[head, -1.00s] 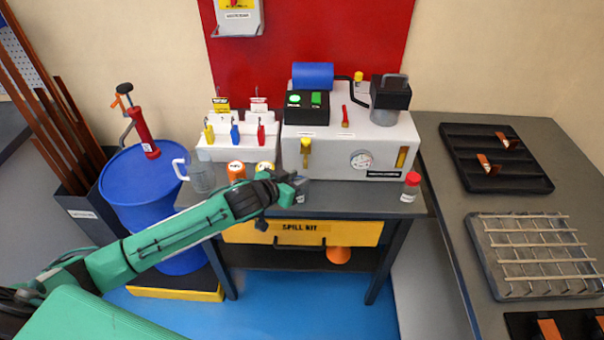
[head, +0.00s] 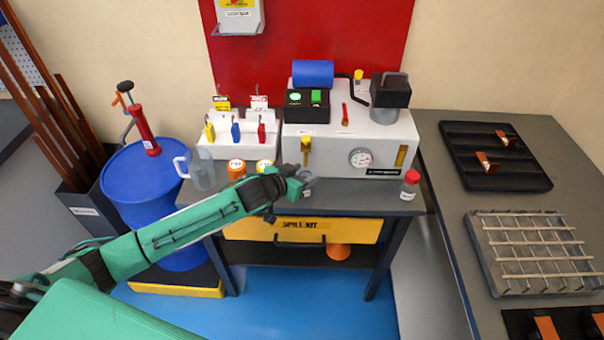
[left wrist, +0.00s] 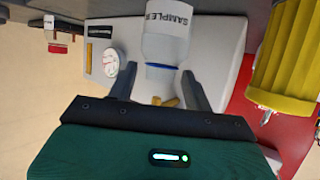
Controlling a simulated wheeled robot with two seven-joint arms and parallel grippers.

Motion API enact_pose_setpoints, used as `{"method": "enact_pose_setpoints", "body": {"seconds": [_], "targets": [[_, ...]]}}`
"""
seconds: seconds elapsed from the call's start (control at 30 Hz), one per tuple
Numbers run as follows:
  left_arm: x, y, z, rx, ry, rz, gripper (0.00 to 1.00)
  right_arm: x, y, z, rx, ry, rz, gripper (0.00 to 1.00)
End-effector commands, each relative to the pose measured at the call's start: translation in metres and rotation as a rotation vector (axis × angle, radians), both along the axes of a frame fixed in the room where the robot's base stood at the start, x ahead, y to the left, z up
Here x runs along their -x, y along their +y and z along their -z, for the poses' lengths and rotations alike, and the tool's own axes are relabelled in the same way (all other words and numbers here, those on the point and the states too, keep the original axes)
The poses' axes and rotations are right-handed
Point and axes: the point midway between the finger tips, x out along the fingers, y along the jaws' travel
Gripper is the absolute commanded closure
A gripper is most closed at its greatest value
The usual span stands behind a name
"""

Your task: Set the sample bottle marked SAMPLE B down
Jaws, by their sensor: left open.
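The sample bottle (left wrist: 165,35) is pale and clear, with a white label and a blue band. In the left wrist view its label reads "SAMPLE", with the last letter hard to read. In the head view the bottle (head: 308,180) shows small at the tip of my left gripper (head: 294,180), over the grey bench in front of the white machine. In the left wrist view my left gripper (left wrist: 160,75) is open, with a finger on either side of the bottle's blue-banded end. I cannot tell whether the bottle's base touches the bench. My right gripper is not in view.
The white machine (head: 335,150) stands behind. Bench space is free between my gripper and the red-capped bottle.

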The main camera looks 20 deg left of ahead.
Motion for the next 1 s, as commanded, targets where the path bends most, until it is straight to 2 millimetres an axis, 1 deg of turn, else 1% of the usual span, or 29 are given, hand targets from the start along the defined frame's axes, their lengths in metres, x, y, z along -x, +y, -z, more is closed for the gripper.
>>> {"method": "enact_pose_setpoints", "body": {"seconds": [0.1, 0.27, 0.53, 0.7, 0.83, 1.0], "targets": [[0.000, 0.000, -0.004, -0.001, 0.000, 0.000, 0.49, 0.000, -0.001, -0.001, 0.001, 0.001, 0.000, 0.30], [0.015, 0.006, -0.007, 0.000, 0.000, 0.001, 0.49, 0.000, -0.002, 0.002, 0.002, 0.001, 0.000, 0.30], [0.061, 0.025, -0.027, -0.002, 0.001, -0.001, 0.49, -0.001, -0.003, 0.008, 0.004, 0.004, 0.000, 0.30], [0.086, 0.035, -0.039, -0.002, 0.000, -0.001, 0.49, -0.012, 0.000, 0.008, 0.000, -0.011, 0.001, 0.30], [0.097, 0.039, -0.045, 0.000, 0.000, -0.001, 0.49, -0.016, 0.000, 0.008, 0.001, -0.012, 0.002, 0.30], [0.103, 0.041, -0.048, 0.000, 0.000, -0.001, 0.49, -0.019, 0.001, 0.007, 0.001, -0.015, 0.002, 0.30]]}}
